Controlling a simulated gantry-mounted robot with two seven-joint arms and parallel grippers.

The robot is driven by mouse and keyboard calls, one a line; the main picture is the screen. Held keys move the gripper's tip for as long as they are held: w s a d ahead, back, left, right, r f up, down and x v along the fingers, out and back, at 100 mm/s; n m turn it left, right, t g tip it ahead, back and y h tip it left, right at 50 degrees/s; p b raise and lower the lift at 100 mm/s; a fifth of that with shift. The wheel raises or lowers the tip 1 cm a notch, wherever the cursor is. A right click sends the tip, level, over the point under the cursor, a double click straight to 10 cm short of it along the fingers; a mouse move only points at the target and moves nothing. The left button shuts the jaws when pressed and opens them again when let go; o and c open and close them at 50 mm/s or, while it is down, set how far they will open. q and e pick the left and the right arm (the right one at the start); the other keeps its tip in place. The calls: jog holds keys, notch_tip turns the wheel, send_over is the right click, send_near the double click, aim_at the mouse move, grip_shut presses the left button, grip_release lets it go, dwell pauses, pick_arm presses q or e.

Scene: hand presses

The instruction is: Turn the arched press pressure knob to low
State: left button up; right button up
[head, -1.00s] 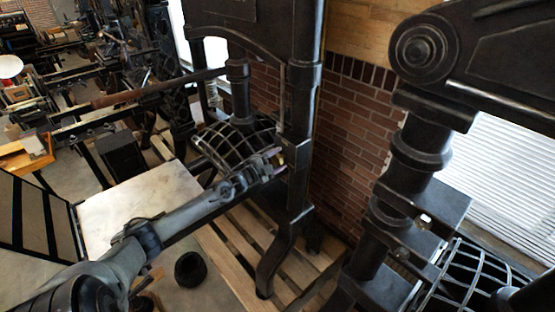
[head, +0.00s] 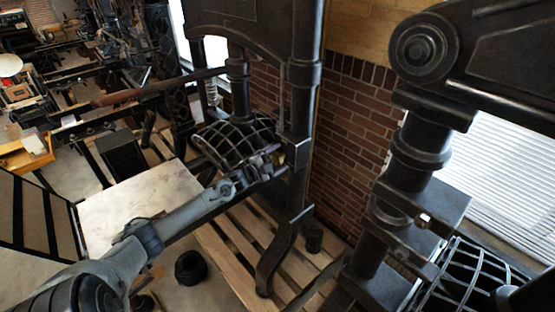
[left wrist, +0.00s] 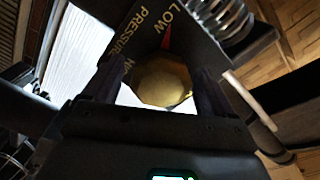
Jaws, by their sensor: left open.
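The arched press (head: 300,95) is the dark iron frame at the centre of the head view. In the left wrist view its brass faceted pressure knob (left wrist: 160,80) sits between the two fingers of my open left gripper (head: 276,158). Beyond it is a dark plate (left wrist: 150,32) with the letters LOW and PRESSURE and a thin red mark. More lettering is cut off by the knob and a finger. I cannot tell whether the fingers touch the knob. In the head view the gripper is beside the press's right upright. My right gripper is not in view.
A metal coil spring (left wrist: 222,20) is close to the plate. A ribbed dark dome (head: 235,140) and a pale flat bed (head: 140,200) lie near my left arm. Another large press (head: 420,150) stands at the right. A brick wall (head: 355,130) is behind.

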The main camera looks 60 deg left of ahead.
pick_arm(q)
jog(key=s+d, duration=0.1)
jog(key=s, duration=0.9)
jog(key=shift+s+d, duration=0.3)
jog(key=shift+s, duration=0.05)
dwell(0.5)
